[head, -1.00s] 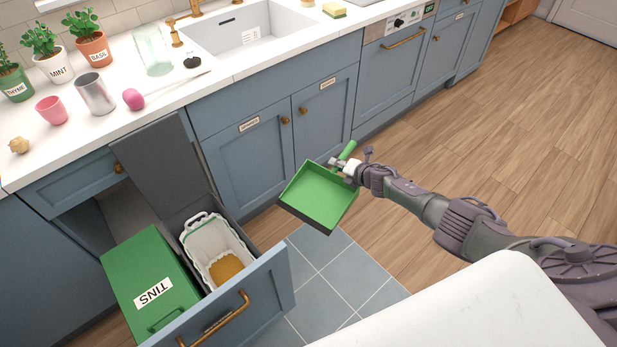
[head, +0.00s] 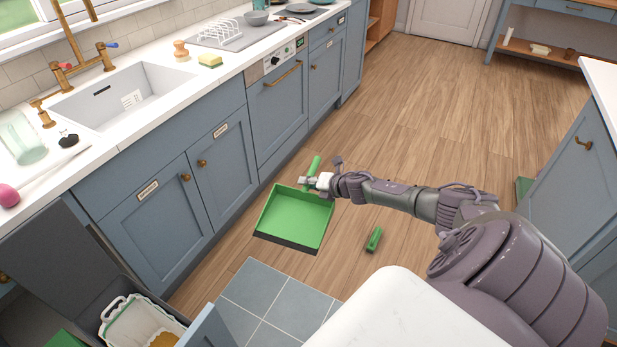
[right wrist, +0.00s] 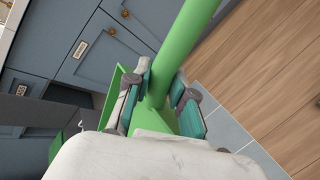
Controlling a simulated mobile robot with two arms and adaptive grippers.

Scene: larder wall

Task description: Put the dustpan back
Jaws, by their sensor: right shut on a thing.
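The green dustpan (head: 296,217) with a dark front lip is held in the air in front of the blue cabinets. My right gripper (head: 314,183) is shut on its green handle, close to the pan. In the right wrist view the handle (right wrist: 178,50) passes between the two fingers of my right gripper (right wrist: 160,105). The pan is tilted, with its open inside facing up toward the head camera. My left gripper does not show in these views.
A small green object (head: 374,239) lies on the wooden floor (head: 385,150). At the lower left an open drawer (head: 205,330) holds a white bin (head: 130,325). A white-topped unit (head: 590,90) stands at the right. The floor between the cabinet rows is mostly clear.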

